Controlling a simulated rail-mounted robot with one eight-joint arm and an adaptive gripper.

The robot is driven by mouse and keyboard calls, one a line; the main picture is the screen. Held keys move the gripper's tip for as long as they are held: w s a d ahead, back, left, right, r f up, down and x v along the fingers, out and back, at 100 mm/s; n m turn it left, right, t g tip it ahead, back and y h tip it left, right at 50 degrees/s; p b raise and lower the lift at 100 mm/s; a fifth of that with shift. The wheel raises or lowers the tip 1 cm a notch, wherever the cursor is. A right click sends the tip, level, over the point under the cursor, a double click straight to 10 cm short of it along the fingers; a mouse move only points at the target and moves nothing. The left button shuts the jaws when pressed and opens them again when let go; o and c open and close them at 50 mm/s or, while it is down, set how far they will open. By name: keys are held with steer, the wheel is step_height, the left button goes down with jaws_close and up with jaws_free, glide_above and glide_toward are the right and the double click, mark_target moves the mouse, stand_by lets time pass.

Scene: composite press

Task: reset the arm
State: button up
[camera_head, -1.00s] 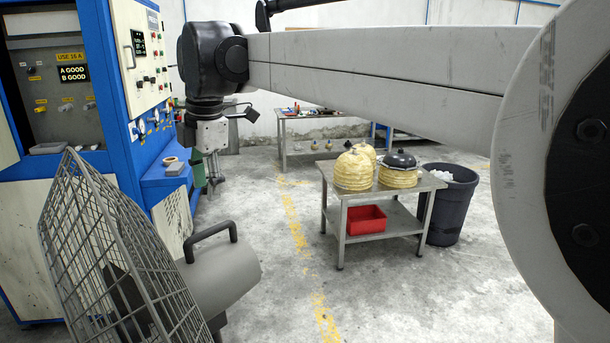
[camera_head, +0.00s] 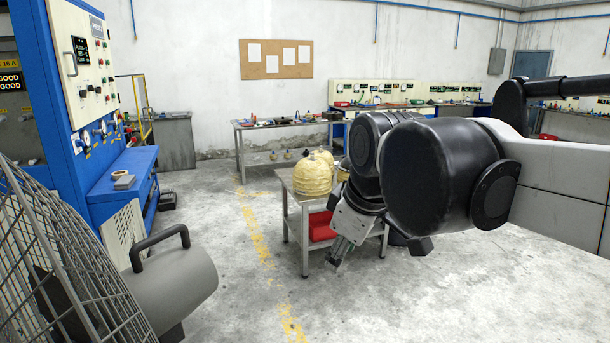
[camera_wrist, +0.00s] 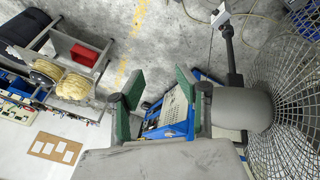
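My gripper (camera_head: 341,250) hangs tilted from my folded arm at the right of the head view, in front of the small metal table. In the wrist view my gripper (camera_wrist: 158,78) has its two green-padded fingers spread apart. Nothing is between them; only the floor and the blue press cabinet show beyond the gap. My black arm joints cover the right part of the small table in the head view.
A blue press cabinet (camera_head: 84,110) and a grey heater (camera_head: 170,285) with a wire guard stand left. The small table (camera_head: 305,211) bears yellow domed parts (camera_head: 312,176); a red bin (camera_head: 320,227) sits below. Workbenches line the back wall. Floor at front centre is clear.

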steer(key=s+d+f+m+t+h+b, duration=0.1)
steer(key=s+d+f+m+t, duration=0.1)
steer(key=s+d+f+m, duration=0.9)
step_height(320, 180, down, 3)
steer(key=shift+s+d+r+h+b, duration=0.1)
steer(key=shift+s+d+h+b, duration=0.3)
steer(key=shift+d, duration=0.75)
